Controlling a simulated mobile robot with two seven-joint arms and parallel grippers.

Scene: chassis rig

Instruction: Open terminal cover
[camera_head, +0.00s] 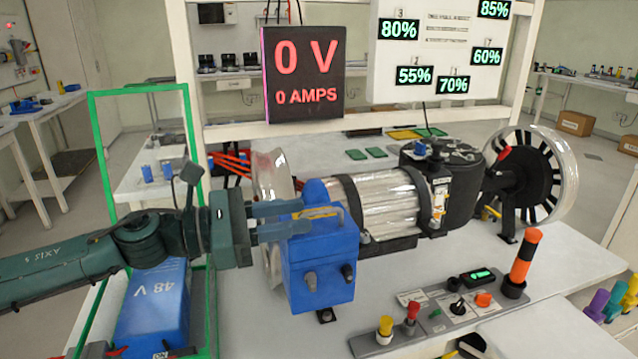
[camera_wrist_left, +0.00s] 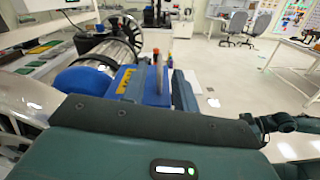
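A blue terminal box (camera_head: 318,262) with a blue top cover stands at the left end of a ribbed cylindrical motor body (camera_head: 385,205). A yellow handle-like strip (camera_head: 320,213) lies on its upper part, and it also shows in the left wrist view (camera_wrist_left: 125,80). My left gripper (camera_head: 303,218) comes in from the left at the top of the box. Its two fingers are apart, with the tips overlapping the box near the yellow strip. I cannot tell whether they touch it. In the left wrist view the fingers (camera_wrist_left: 160,85) show apart. My right gripper is not in view.
A blue 48 V battery (camera_head: 152,308) stands below my left arm beside a green frame (camera_head: 93,150). A control panel with knobs (camera_head: 430,312) and an orange-black post (camera_head: 522,262) stand front right. A display (camera_head: 303,72) reads 0 V and 0 AMPS. A large spoked wheel (camera_head: 535,180) is at right.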

